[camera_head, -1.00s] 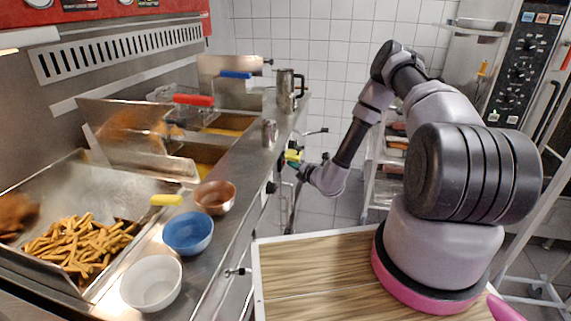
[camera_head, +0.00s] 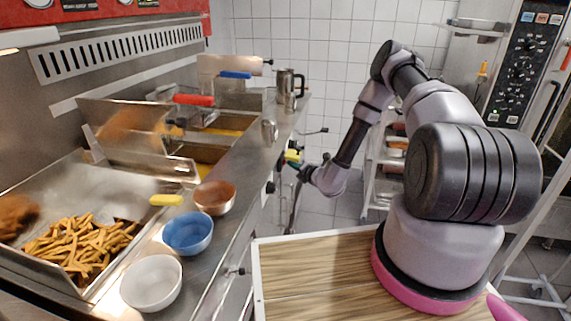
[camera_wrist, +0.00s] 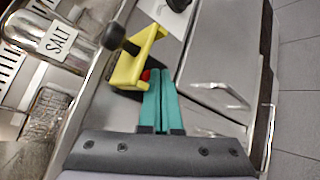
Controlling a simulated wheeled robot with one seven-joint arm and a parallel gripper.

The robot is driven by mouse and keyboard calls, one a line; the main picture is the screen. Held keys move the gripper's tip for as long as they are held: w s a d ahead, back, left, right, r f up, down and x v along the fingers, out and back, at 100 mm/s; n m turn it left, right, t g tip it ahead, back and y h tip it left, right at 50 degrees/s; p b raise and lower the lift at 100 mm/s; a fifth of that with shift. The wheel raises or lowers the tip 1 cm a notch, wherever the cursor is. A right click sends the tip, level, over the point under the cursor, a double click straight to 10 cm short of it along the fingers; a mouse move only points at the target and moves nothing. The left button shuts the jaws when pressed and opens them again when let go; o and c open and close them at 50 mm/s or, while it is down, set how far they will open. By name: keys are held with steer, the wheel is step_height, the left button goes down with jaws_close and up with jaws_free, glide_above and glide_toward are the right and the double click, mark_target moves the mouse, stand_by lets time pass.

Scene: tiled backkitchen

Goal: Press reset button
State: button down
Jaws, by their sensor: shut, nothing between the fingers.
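A small red button (camera_wrist: 146,75) shows in the wrist view, partly hidden beside a yellow bracket (camera_wrist: 130,66) with a black knob (camera_wrist: 115,36). My gripper (camera_wrist: 161,74) has teal fingers that are closed together with nothing between them. Their tips are right beside the red button and the bracket; I cannot tell whether they touch the button. In the head view, the yellow bracket (camera_head: 292,156) is small at the counter's front face, and my gripper is beside it, mostly too small to make out.
The steel counter holds a white bowl (camera_head: 152,284), a blue bowl (camera_head: 188,233), a copper bowl (camera_head: 214,197) and a steel jug (camera_head: 288,88). A salt shaker (camera_wrist: 56,40) stands close to my gripper. A drawer handle (camera_wrist: 220,92) juts out on the right. A rack (camera_head: 380,185) stands behind my arm.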

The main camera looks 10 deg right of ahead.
steer(key=shift+s+d, duration=0.2)
steer(key=shift+d, duration=0.2)
steer(key=shift+d, duration=0.1)
steer(key=shift+s+d, duration=0.3)
steer(key=shift+d, duration=0.45)
steer(key=shift+s+d, duration=0.35)
steer(key=shift+d, duration=0.4)
steer(key=shift+s+d, duration=0.3)
steer(key=shift+d, duration=0.45)
